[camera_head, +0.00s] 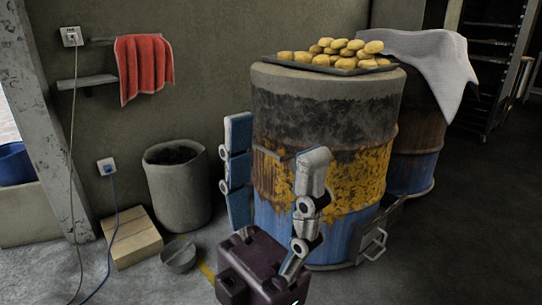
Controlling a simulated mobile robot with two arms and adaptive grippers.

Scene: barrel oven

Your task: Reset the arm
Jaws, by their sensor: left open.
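My left gripper (277,138) is in the lower middle of the head view, with its dark palm low and its two jointed fingers pointing up. The fingers are wide apart and nothing is between them. They show in front of the rusty, blue-and-yellow barrel oven (325,125), covering part of its left side and front. I cannot tell whether they touch it. My right gripper is not in view.
A tray (345,71) of several buns (340,47) sits on the barrel. A white cloth (432,62) covers a second barrel behind. A metal handle (374,245) juts out at lower right. A bin (178,190), a cardboard box (132,240) and a bowl (179,258) stand left.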

